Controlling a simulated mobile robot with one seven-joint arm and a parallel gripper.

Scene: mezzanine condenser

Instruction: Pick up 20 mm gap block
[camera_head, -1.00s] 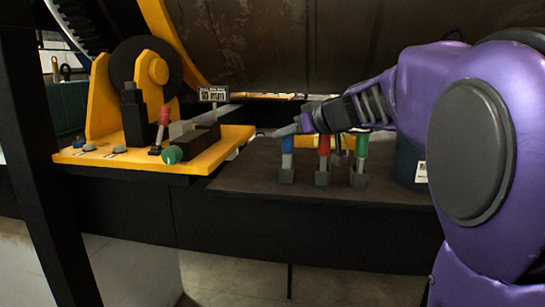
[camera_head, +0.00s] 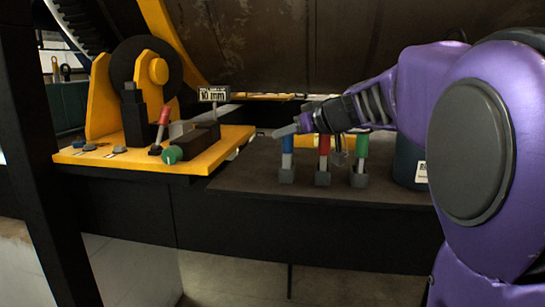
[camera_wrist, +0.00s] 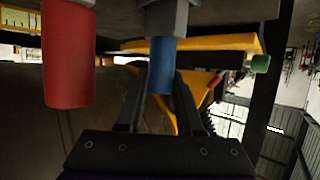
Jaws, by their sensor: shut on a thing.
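Three upright pieces with coloured handles and grey lower ends stand in a row on the dark bench: a blue one (camera_head: 287,145), a red one (camera_head: 323,147) and a green one (camera_head: 361,147). I cannot read a size on any of them. My gripper (camera_head: 286,130) is at the top of the blue handle. In the wrist view, which is turned over, its fingers (camera_wrist: 160,80) are shut on the blue handle (camera_wrist: 161,64), with the grey part (camera_wrist: 167,18) beyond. The blue piece looks still seated on the bench. The red handle (camera_wrist: 69,55) is beside the fingers, apart from them.
A yellow fixture plate (camera_head: 200,160) with a dark wheel (camera_head: 125,68) and a red-tipped lever (camera_head: 164,116) stands to the left. A dark drum (camera_head: 408,165) stands at right. The bench front (camera_head: 290,200) is clear.

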